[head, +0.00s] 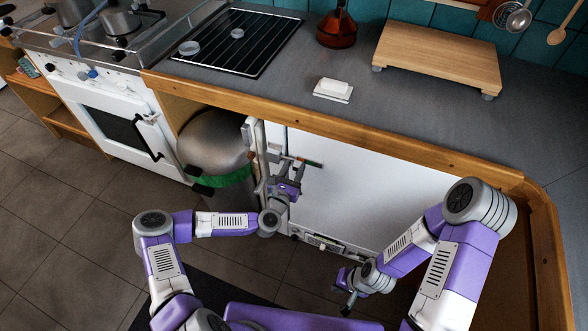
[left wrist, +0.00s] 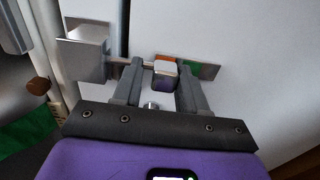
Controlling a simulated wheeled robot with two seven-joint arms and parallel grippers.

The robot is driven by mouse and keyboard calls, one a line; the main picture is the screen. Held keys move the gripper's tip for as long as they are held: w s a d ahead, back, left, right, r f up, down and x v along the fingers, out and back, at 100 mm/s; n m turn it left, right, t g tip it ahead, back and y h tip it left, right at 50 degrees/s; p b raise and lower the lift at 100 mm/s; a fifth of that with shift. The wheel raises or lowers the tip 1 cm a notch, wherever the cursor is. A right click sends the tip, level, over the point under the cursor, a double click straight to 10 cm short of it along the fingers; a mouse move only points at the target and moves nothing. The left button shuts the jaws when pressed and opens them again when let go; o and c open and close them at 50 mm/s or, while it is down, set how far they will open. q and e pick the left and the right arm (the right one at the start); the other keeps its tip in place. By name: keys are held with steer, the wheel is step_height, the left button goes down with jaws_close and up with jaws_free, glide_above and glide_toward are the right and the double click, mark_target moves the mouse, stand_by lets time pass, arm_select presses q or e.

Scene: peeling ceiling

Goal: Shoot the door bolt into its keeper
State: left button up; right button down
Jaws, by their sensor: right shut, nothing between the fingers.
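The door bolt (left wrist: 208,71) is a metal plate on the white cabinet door (head: 352,190), with a square knob (left wrist: 164,75) and a thin rod pointing left. Orange and green marks show behind the knob. The keeper (left wrist: 84,52) is a metal block left of the door gap. The rod's tip appears close to the keeper; whether it is inside is unclear. My left gripper (left wrist: 160,78) is open, its fingers on either side of the knob; it also shows in the head view (head: 291,172). My right gripper (head: 348,303) is shut and empty, low before the door.
A grey bin (head: 213,135) with a green band stands left of the door. A wood-edged worktop (head: 385,118) overhangs the door and carries a white soap dish (head: 332,92) and a wooden board (head: 440,55). An oven (head: 120,130) is further left. Tiled floor is free at left.

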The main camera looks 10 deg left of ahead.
arm_select(q)
steer(key=p+v, duration=0.1)
steer(key=v, duration=0.6)
steer(key=shift+s, duration=0.3)
steer(key=s+d+f+m+g+h+p, duration=0.2)
steer(key=s+d+f+m+g, duration=0.3)
steer(key=m, duration=0.3)
steer(key=s+d+f+m+g+h+p, duration=0.1)
steer(key=s+d+f+m+g+h, duration=0.2)
steer(key=s+m, duration=0.4)
steer(key=s+a+m+g+y+p, duration=0.3)
steer(key=s+a+m+g, duration=0.4)
steer(key=m, duration=0.8)
steer(key=shift+s+a+f+m+g+y, duration=0.35)
steer(key=shift+s+g+y, duration=0.65)
steer(key=shift+s, duration=1.25)
steer(key=shift+d+r, duration=0.1)
steer(key=shift+d, duration=0.05)
